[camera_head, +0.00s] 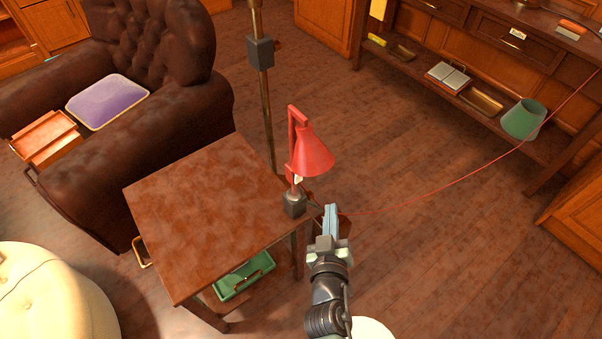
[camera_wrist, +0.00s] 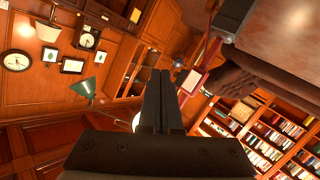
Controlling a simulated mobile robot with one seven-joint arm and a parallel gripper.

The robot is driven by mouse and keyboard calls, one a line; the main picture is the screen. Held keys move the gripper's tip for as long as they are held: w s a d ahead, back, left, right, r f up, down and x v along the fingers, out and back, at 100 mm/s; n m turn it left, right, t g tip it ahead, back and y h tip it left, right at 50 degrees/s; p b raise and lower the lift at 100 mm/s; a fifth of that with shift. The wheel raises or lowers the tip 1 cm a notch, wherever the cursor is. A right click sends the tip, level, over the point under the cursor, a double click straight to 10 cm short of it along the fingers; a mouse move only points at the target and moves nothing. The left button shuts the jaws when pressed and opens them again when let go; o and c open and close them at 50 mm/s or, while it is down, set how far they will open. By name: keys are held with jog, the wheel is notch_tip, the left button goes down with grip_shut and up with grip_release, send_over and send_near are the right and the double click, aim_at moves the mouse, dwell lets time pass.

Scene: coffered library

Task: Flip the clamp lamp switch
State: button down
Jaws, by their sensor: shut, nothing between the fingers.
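The red clamp lamp (camera_head: 314,155) stands upright at the right corner of the small wooden table (camera_head: 190,205). Its dark clamp (camera_head: 294,205) grips the table edge. A small pale piece (camera_head: 298,180) low on its stem may be the switch; I cannot tell its position. My gripper (camera_head: 330,212) is to the right of the clamp, just off the table edge, shut and empty. In the wrist view the shut fingers (camera_wrist: 161,78) point toward the room. A pale plate with a red edge (camera_wrist: 190,82) is just right of the fingertips, apparently without contact.
A dark leather armchair (camera_head: 190,115) stands behind the table, with a metal floor pole (camera_head: 264,90) beside it. A green tray (camera_head: 243,275) sits beneath the tabletop. A thin red cord (camera_head: 450,182) runs right toward the shelf with the green shade (camera_head: 522,119). Floor at right is clear.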

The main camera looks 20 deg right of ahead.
jog(key=w+a+b, duration=0.2)
jog(key=w, duration=0.5)
jog(key=shift+w+a+r+b, duration=0.15)
jog(key=shift+a+r+b, duration=0.2)
jog(key=shift+r+b, duration=0.1)
dwell(1.6)
jog(key=shift+w+a, duration=0.1)
jog(key=shift+w, duration=0.3)
jog(key=shift+w+a+r+b, duration=0.1)
jog(key=shift+w+b, duration=0.2)
jog(key=shift+b, duration=0.15)
dwell(0.4)
jog(key=shift+s, duration=0.1)
jog(key=shift+s+d, duration=0.25)
jog(key=shift+s, duration=0.4)
jog(key=s, duration=0.1)
jog(key=s+d+p, duration=0.1)
jog(key=s, duration=0.1)
jog(key=s+p, duration=0.1)
jog(key=shift+s+d+f, duration=0.35)
jog(key=shift+f, duration=0.05)
